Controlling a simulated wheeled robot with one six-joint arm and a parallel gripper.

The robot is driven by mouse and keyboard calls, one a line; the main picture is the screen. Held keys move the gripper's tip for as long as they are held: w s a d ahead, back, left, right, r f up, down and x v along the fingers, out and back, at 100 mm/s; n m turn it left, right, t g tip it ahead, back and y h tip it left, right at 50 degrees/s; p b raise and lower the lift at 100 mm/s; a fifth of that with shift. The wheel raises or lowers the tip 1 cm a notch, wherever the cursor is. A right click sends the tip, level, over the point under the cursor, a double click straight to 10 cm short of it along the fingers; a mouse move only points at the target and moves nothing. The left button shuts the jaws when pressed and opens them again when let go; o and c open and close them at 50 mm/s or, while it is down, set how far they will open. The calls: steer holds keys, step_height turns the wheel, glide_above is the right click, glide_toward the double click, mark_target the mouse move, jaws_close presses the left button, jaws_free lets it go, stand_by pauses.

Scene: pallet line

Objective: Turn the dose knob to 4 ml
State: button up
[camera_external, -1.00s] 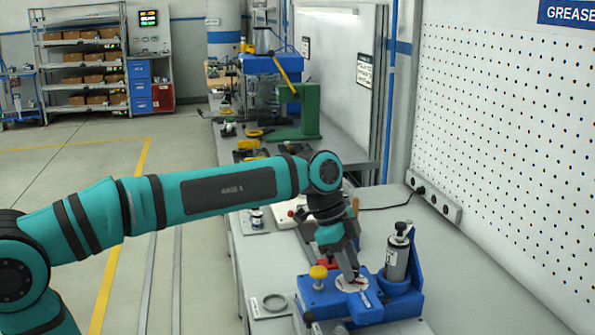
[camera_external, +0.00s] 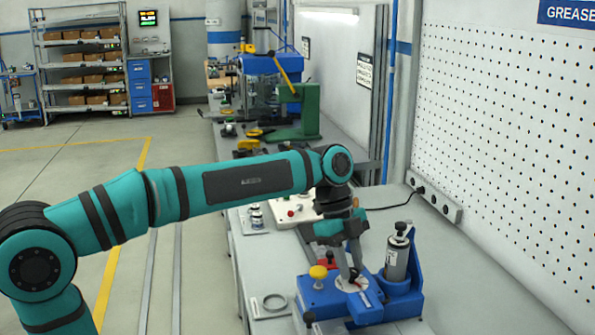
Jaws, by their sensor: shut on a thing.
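The blue dosing unit (camera_external: 330,300) stands on the grey bench at the lower right. A round white dial (camera_external: 343,285) is on its top, where the dose knob sits. My gripper (camera_external: 351,276) points down at the dial and is shut on the dose knob, which its fingers mostly hide. The dial markings are too small to read. A yellow knob (camera_external: 318,272) stands on the unit left of my gripper. A grey cylinder with a black top (camera_external: 397,255) stands upright in the unit's holder at right.
A grey ring (camera_external: 274,303) in a tray lies left of the unit. A white box with a red button (camera_external: 298,210) and a small jar (camera_external: 257,217) stand behind. A power strip (camera_external: 434,203) lies along the wall. The bench right of the unit is clear.

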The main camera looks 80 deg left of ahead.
steer(key=o, duration=1)
steer(key=v, duration=1.7)
steer(key=shift+a+r, duration=0.1)
steer(key=shift+r, duration=0.05)
steer(key=s+d+f+n+t+y, duration=0.1)
steer(key=s+d+f+n+t, duration=0.1)
steer(key=s+d+n+t, duration=0.2)
steer(key=s+d+f+n+t+y, duration=0.1)
steer(key=s+d+f+n+t, duration=0.2)
steer(key=s+d+t, duration=0.3)
steer(key=s+d+f+n+t+y, duration=0.2)
steer(key=s+d+n+t, duration=0.3)
steer(key=d, duration=0.3)
steer(key=shift+s+d+f+n, duration=0.15)
steer(key=shift+s+f+n, duration=0.05)
steer(key=shift+f, duration=0.2)
steer(key=shift+s+d+f+n, duration=0.15)
steer(key=shift+f+n, duration=0.05)
steer(key=shift+f, duration=0.15)
